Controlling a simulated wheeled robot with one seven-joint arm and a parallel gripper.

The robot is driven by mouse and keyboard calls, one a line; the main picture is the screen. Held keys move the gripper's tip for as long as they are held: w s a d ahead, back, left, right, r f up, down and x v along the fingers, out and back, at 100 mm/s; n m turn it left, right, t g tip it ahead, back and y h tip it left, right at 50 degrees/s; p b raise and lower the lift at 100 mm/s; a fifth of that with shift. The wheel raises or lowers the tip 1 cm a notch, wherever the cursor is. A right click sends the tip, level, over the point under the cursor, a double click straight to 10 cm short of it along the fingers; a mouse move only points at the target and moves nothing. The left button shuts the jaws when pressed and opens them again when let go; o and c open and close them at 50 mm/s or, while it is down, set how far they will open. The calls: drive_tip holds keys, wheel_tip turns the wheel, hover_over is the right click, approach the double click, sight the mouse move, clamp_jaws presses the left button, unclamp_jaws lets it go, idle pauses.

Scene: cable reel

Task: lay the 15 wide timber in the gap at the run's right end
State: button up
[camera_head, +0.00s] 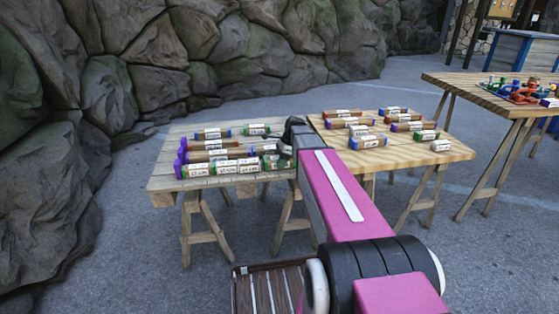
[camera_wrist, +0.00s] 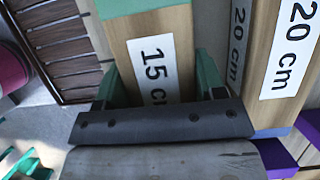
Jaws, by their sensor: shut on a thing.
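My gripper (camera_wrist: 156,92) is shut on a timber labelled 15 cm (camera_wrist: 150,50). This timber has pale wood, a white label and a green end, with one finger on each side of it. In the head view my gripper (camera_head: 290,142) is over the right end of the timber rows on the left table (camera_head: 165,184). I cannot tell whether the held timber touches the table.
Timbers labelled 20 cm (camera_wrist: 285,60) lie close beside the held one in the wrist view. More timbers lie on the right table (camera_head: 440,155), including a blue-ended one (camera_head: 368,142). A slatted crate (camera_head: 265,290) is below. A farther table (camera_head: 490,98) holds coloured items.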

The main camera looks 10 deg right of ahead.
drive_tip(key=shift+f, duration=0.1)
drive_tip(key=o, duration=1.1)
drive_tip(key=shift+c, duration=0.2)
